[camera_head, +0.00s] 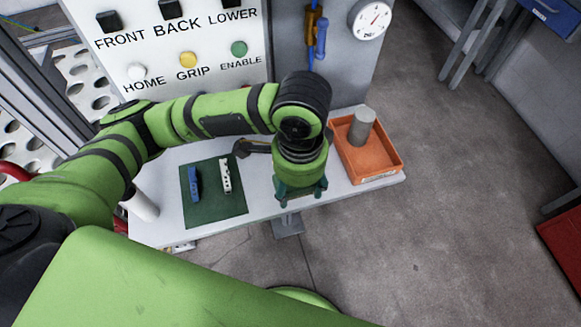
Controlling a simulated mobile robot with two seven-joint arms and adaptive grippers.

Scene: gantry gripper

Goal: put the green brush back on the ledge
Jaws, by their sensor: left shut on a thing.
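My left gripper (301,188) is at the front edge of the white ledge (345,193), seen from above, between the green mat and the orange tray. It is shut on a dark green thing at its lower end, which looks like the green brush (287,196). The wrist hides most of it, so its bristles and handle cannot be told apart. I cannot tell whether it touches the ledge. My right gripper is not in view.
On the ledge, a dark green mat (215,207) bears a blue piece (194,184) and a white piece (225,176). An orange tray (382,168) holds a grey cylinder (361,127). A dark tool (243,148) lies behind my wrist. A button panel (165,45) stands behind.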

